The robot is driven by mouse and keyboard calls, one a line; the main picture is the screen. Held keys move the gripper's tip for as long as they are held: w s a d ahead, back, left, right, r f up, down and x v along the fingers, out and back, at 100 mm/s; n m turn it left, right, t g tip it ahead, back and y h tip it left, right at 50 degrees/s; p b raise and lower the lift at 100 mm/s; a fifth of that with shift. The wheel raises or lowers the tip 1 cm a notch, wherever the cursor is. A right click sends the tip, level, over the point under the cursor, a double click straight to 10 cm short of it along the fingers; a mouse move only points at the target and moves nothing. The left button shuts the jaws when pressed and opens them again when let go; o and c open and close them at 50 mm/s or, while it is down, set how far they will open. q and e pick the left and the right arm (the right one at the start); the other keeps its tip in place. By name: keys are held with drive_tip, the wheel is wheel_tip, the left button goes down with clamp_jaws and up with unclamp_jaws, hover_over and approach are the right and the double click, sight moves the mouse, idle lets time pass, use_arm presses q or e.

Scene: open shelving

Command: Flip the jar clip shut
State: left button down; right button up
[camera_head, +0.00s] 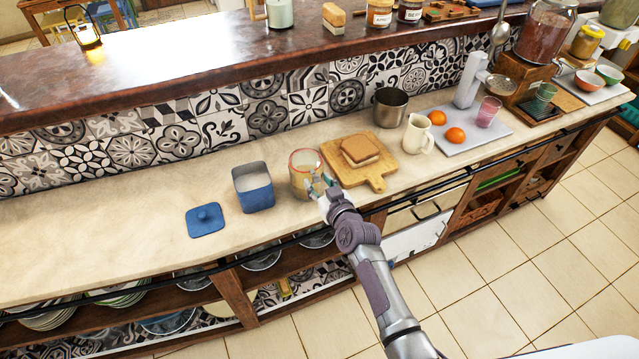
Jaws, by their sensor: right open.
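A glass jar (304,160) with an orange-red ring near its top stands on the light counter, close to the front edge. Its contents look pale. My right gripper (318,184) is at the jar's front right side, open, and overlaps its lower part in the picture. Whether the fingers touch the jar cannot be told. The jar's clip is too small and partly covered by the gripper, so its position is unclear. My left gripper is not in view.
A blue canister (254,190) and a blue lid (205,221) are left of the jar. A wooden board (375,179) with a sandwich-like stack (360,150) is close on the right. A metal pot (390,109) and cream jug (418,136) stand beyond. The far-left counter is clear.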

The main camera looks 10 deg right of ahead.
drive_tip(key=v, duration=1.2)
drive_tip(key=shift+f, duration=0.1)
